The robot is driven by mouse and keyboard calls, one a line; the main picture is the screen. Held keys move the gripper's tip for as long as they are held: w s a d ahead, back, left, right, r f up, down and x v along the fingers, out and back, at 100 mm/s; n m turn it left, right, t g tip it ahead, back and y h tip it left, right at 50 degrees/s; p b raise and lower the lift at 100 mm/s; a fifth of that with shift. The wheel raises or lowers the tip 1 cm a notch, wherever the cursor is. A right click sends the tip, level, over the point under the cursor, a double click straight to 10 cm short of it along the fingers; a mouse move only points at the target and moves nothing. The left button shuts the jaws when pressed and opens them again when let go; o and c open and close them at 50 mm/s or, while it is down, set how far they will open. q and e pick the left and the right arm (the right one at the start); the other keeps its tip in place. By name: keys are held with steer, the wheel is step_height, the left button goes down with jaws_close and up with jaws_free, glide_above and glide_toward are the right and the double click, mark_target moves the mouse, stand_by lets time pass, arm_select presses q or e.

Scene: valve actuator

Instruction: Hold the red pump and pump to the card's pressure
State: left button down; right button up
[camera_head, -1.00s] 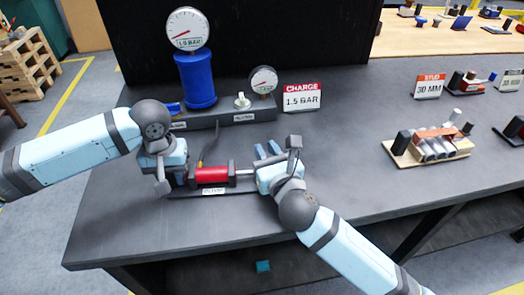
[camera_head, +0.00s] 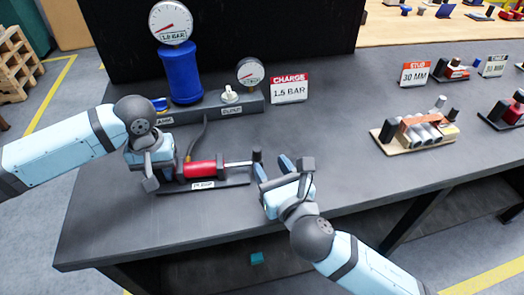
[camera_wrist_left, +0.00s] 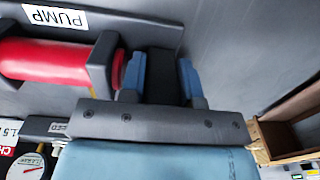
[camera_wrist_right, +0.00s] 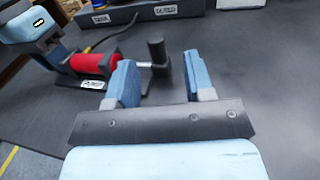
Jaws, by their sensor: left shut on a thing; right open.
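The red pump (camera_head: 203,169) lies on a dark base on the table, with a silver rod coming out of its right end to an upright black handle (camera_head: 257,158). My left gripper (camera_wrist_left: 161,72) is shut on the dark block at the pump's left end. My right gripper (camera_head: 274,168) is open and empty, just right of the handle and apart from it. The card (camera_head: 289,88) reads CHARGE 1.5 BAR. The large gauge (camera_head: 171,22) on the blue tank (camera_head: 181,73) has its needle toward the lower left.
A smaller gauge (camera_head: 250,72) and a pale knob (camera_head: 230,94) stand on the dark manifold behind the pump. A hose rises from the pump toward it. A wooden fixture with cylinders (camera_head: 418,130) is at the right.

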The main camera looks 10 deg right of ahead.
steer(key=shift+s+d, duration=0.2)
steer(key=shift+s, duration=0.75)
steer(key=shift+s+d, duration=0.15)
steer(key=shift+s, duration=0.8)
